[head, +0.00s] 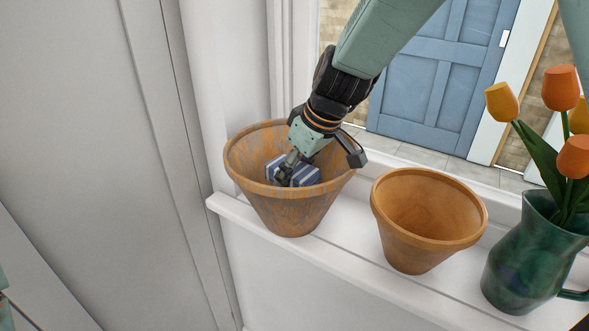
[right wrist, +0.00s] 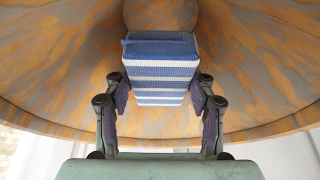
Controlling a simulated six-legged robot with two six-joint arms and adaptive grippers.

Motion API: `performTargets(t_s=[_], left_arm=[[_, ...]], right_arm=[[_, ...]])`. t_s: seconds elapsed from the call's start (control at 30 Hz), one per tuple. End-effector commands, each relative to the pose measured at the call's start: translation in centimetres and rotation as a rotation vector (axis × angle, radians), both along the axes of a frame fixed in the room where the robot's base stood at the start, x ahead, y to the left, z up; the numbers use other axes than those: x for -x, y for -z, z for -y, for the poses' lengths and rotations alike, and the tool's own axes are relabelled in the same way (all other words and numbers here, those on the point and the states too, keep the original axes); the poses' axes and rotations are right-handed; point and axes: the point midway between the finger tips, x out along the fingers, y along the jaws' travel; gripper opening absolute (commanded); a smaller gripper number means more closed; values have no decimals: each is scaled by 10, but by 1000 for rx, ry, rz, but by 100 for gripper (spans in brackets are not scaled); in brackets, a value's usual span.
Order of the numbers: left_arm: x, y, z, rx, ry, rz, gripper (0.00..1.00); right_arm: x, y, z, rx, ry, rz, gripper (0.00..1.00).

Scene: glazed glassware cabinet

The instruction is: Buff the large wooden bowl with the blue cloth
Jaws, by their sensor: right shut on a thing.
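The large wooden bowl (head: 290,212) stands upright at the left end of the white sill. It is orange-brown with dull grey patches and also shows in the right wrist view (right wrist: 60,75). My right gripper (head: 293,168) reaches down inside it, shut on the blue cloth (head: 304,176). The cloth is a folded blue-and-white striped pad, and both fingers grip its sides in the right wrist view (right wrist: 165,72). The cloth is close to the inner wall; I cannot tell whether it touches. My left gripper is not in view.
A smaller, evenly orange-brown bowl (head: 420,235) stands just right of the large one. A dark green jug (head: 522,258) with orange tulips (head: 561,88) stands farther right. The white sill (head: 345,258) is narrow. A window is behind, and a pale wall closes off the left.

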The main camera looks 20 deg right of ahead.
Motion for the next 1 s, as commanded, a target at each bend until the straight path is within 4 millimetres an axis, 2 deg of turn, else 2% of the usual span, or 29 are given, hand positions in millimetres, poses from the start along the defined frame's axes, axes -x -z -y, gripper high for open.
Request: performTargets(t_s=[0.8, 1.0], left_arm=[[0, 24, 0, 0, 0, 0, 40], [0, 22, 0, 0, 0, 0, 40]], right_arm=[[0, 26, 0, 0, 0, 0, 30], [0, 24, 0, 0, 0, 0, 30]])
